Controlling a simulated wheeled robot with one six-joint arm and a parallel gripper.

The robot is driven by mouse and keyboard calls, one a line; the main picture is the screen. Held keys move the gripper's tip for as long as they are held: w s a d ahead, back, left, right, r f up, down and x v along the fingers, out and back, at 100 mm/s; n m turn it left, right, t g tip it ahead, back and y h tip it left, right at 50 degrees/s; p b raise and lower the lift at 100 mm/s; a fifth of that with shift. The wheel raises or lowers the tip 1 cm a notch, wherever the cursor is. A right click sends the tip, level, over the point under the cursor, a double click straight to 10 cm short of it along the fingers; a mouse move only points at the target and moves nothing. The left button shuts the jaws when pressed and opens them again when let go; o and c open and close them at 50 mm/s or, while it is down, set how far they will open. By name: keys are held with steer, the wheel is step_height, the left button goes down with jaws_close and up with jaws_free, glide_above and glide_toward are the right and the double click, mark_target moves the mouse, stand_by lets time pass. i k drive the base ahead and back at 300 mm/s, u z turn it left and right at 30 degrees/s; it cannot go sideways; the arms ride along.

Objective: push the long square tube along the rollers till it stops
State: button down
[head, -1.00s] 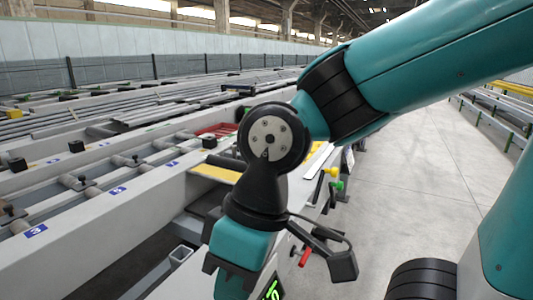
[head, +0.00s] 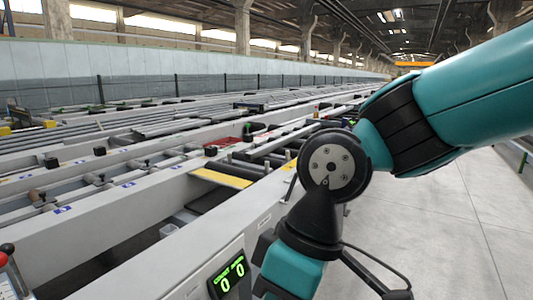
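The roller bed (head: 115,197) of the runout table runs away from me on the left, with short grey rollers (head: 97,179) set between its pale beams. Several long grey bars (head: 60,142) lie farther back. I cannot tell whether one of these is the long square tube. A small pale square-edged piece (head: 168,230) shows in the dark gap below the near beam; I cannot tell what it is. My arm reaches in from the right, with its wrist low in the middle. My gripper's fingertips lie outside the picture. The tube's stop cannot be made out.
A display with green zeros (head: 228,276) is on the near side of the table. A red-knobbed lever (head: 9,258) stands at the lower left. Bare concrete floor (head: 440,220) is open on the right.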

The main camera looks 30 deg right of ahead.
mark_target(252, 155)
steer(key=z, duration=0.6)
steer(key=i, duration=0.6)
steer(key=z, duration=0.65)
steer(key=i, duration=0.75)
steer(key=u, duration=0.75)
steer(key=i, duration=0.65)
steer(key=u, duration=0.75)
